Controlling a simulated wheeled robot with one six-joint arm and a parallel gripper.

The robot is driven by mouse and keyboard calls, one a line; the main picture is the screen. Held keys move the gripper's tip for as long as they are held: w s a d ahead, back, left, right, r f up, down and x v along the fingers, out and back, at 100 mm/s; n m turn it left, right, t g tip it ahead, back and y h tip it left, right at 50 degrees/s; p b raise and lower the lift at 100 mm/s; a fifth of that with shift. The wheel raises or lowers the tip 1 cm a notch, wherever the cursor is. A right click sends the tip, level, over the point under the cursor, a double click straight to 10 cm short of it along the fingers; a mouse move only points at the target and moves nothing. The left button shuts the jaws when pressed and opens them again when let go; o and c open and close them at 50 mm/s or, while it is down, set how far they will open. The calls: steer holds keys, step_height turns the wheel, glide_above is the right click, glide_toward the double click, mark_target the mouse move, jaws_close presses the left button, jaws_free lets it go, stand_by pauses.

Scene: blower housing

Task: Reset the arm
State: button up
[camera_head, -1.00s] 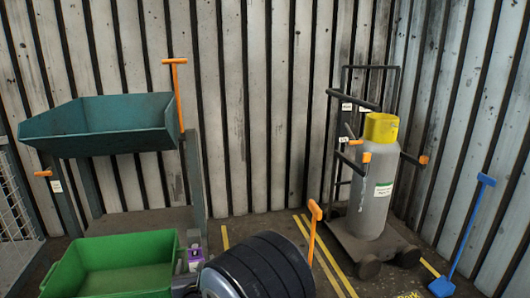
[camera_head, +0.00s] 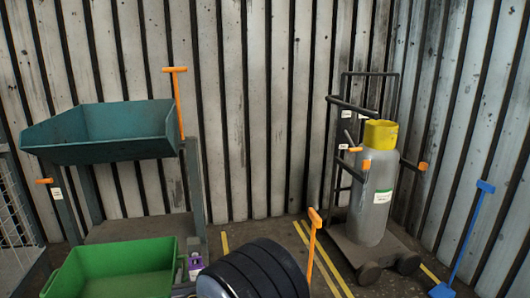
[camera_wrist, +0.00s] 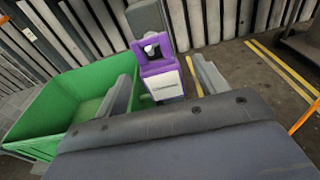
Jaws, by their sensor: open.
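My gripper (camera_wrist: 163,68) shows in the wrist view as two grey fingers spread apart. It is open. A purple bottle (camera_wrist: 163,82) with a white label and a dark cap appears in the gap between the fingers; I cannot tell how far beyond them it is. They do not appear to grip it. In the head view my black ribbed arm fills the bottom middle, and the gripper is not clearly seen there. The bottle also shows in the head view (camera_head: 195,264), beside the right side of the green bin (camera_head: 160,262).
A teal tray (camera_head: 105,130) on a grey stand is above the green bin. A grey cylinder with a yellow top (camera_head: 370,200) stands on a trolley at right. An orange-handled pole (camera_head: 312,240) is right of my arm. A blue-handled tool (camera_head: 470,230) leans at far right.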

steer(key=p+v, duration=0.1)
steer(key=v, duration=1)
steer(key=x, duration=1.1)
steer(key=shift+w+r, duration=0.1)
steer(key=shift+r, duration=0.05)
steer(key=f+b+v, duration=0.1)
steer(key=b+v, duration=0.3)
steer(key=v, duration=0.5)
steer(key=w+d+r+m+t+h+p, duration=0.1)
steer(key=w+d+r+p, duration=0.3)
steer(key=d+r+p, duration=0.4)
steer(key=shift+d+r+m+h+p, duration=0.15)
steer(key=shift+r+m+h+p, duration=0.25)
steer(key=shift+r+h+p, duration=1.2)
steer(key=shift+w+f+y+p, duration=0.1)
steer(key=shift+f+y+p, duration=0.3)
steer(key=shift+y, duration=0.3)
